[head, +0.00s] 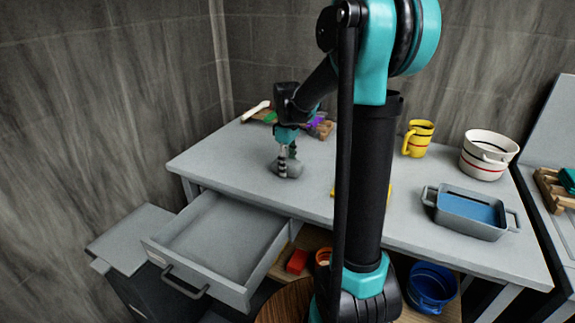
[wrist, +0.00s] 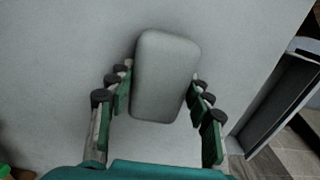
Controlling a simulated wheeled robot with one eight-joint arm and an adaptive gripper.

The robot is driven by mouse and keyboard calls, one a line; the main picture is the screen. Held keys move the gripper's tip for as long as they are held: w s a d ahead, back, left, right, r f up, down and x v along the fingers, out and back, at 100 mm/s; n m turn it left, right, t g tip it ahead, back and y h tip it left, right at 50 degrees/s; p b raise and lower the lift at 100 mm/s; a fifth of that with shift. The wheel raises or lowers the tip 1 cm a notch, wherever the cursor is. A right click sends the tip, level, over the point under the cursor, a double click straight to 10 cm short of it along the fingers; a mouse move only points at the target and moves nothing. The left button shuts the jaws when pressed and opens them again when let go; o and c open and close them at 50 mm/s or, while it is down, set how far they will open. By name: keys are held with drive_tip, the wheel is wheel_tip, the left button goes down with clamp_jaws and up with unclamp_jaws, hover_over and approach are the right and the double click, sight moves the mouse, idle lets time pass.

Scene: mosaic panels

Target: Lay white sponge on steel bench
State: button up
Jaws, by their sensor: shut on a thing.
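The white sponge (wrist: 165,75) is a pale grey-white rounded block between the two fingers of my gripper (wrist: 158,88) in the wrist view. My gripper is shut on it. In the head view the sponge (head: 290,169) shows low under my gripper (head: 284,160), over the left part of the steel bench (head: 225,155). The bench's pale grey top fills most of the wrist view (wrist: 55,70). The sponge is at or very close to the top; I cannot tell whether it touches.
An open, empty drawer (head: 215,240) juts out below the bench's front left. A wooden tray (head: 322,130) with small items is behind my gripper. A yellow mug (head: 418,138), a striped pot (head: 487,155) and a grey pan (head: 470,214) stand to the right. Bare top surrounds the sponge.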

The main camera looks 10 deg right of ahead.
drive_tip(key=o, duration=1)
drive_tip(key=shift+f, duration=0.1)
wheel_tip(320, 180, up, 12)
idle(0.4)
